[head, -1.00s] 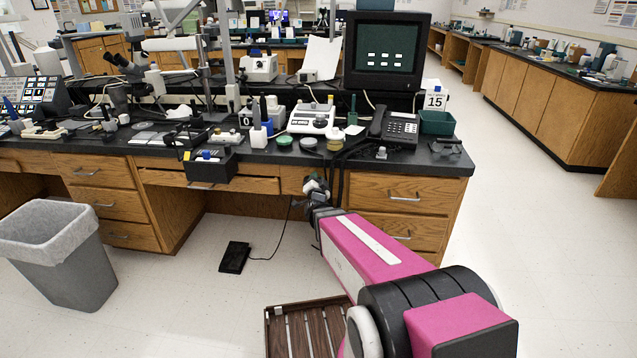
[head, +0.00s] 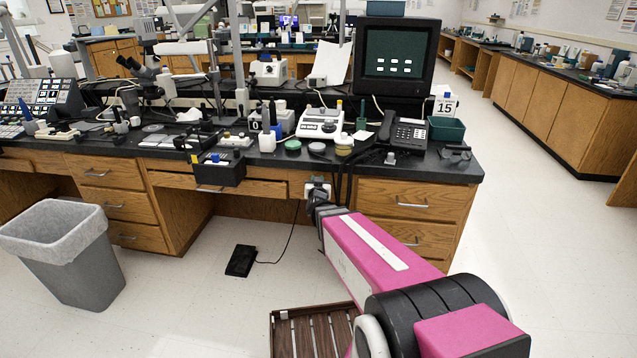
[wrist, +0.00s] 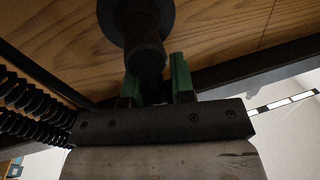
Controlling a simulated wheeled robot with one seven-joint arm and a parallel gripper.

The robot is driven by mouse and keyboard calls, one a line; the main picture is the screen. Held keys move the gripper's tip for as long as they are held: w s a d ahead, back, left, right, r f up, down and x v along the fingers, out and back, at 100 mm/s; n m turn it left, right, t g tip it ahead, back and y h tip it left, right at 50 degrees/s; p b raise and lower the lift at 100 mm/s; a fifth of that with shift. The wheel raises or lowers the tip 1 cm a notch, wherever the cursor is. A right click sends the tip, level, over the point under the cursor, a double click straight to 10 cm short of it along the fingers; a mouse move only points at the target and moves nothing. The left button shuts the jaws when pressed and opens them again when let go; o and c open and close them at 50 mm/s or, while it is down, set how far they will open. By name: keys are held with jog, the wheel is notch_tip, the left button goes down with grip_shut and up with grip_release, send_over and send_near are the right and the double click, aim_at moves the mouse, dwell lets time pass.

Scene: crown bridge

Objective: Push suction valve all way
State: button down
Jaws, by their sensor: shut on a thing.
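In the wrist view, a dark round-ended knob (wrist: 148,52) with a wide dark disc behind it stands out from a wooden panel. It appears to be the suction valve. My gripper (wrist: 154,72) has two green fingers, one on each side of the knob, and is shut on it. The lower part between the fingers is dark, so the exact contact is hard to see.
The black bench top (head: 420,165) is crowded with instruments, a phone (head: 403,134) and a monitor (head: 395,60). A black box (head: 218,168) hangs at its front edge. A grey bin (head: 65,255) stands at left, and a black pedal (head: 241,260) with a cord lies on the floor.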

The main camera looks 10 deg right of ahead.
dwell(0.3)
jog(key=c, duration=1)
grip_release()
jog(key=shift+s, duration=0.15)
jog(key=s, duration=0.3)
jog(key=s+a, duration=0.1)
jog(key=s, duration=0.6)
jog(key=shift+s+a+f, duration=0.1)
jog(key=shift+s+a, duration=0.1)
jog(key=shift+s, duration=0.05)
